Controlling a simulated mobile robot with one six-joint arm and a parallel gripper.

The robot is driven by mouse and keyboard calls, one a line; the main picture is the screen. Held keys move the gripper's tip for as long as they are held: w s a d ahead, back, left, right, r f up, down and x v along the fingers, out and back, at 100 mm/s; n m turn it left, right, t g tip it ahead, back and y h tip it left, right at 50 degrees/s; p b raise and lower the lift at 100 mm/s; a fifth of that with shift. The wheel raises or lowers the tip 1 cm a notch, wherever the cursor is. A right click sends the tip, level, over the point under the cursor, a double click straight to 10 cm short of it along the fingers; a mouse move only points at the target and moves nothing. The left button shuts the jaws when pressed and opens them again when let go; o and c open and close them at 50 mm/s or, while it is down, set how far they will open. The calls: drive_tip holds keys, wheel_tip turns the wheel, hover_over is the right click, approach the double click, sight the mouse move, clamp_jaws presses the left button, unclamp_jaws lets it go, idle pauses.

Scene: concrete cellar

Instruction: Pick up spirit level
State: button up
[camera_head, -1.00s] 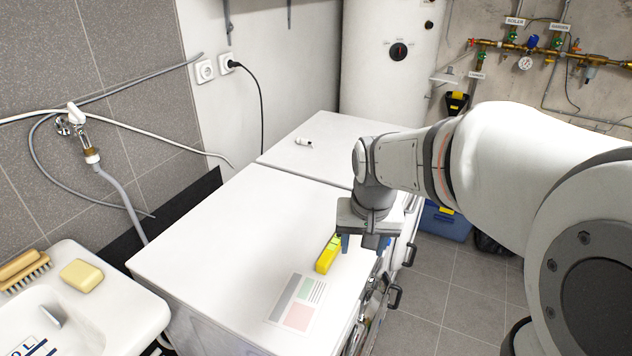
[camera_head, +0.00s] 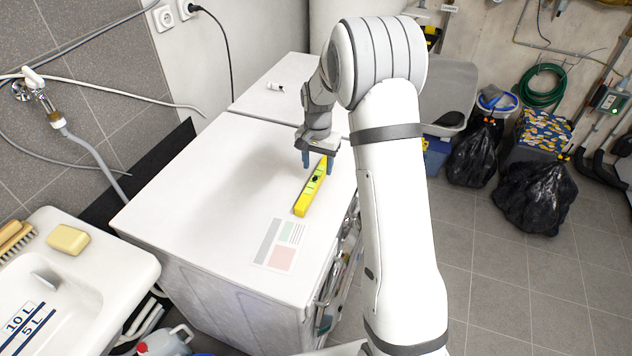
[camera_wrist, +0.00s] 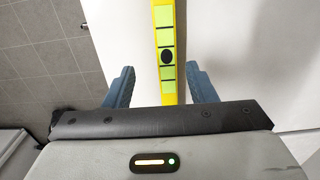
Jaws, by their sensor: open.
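The spirit level (camera_head: 311,190) is a yellow bar with pale green vials, lying flat on the white top of the appliance (camera_head: 215,190), close to its right edge. My gripper (camera_head: 318,164) is above the far end of the level, fingers pointing down. In the wrist view the level (camera_wrist: 164,25) runs from the top edge down between the two blue fingers of my gripper (camera_wrist: 161,88). The fingers are open, with a gap on both sides of the level. The end of the level nearest the wrist is hidden behind the gripper body.
A printed sheet (camera_head: 278,245) lies in front of the level. A small white object (camera_head: 275,87) is on the farther white top. A sink (camera_head: 75,290) with a soap bar (camera_head: 68,239) stands at the left. Black bags (camera_head: 530,195) stand on the floor at the right.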

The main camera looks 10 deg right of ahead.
sight(315, 179)
drive_tip(key=f, duration=0.2)
drive_tip(key=f+p, duration=0.1)
drive_tip(key=f, duration=0.4)
drive_tip(key=shift+w+a+p, duration=0.25)
drive_tip(key=shift+a+p, duration=0.1)
drive_tip(key=shift+p, duration=0.05)
drive_tip(key=shift+r, duration=0.1)
drive_tip(key=shift+c, duration=0.3)
clamp_jaws()
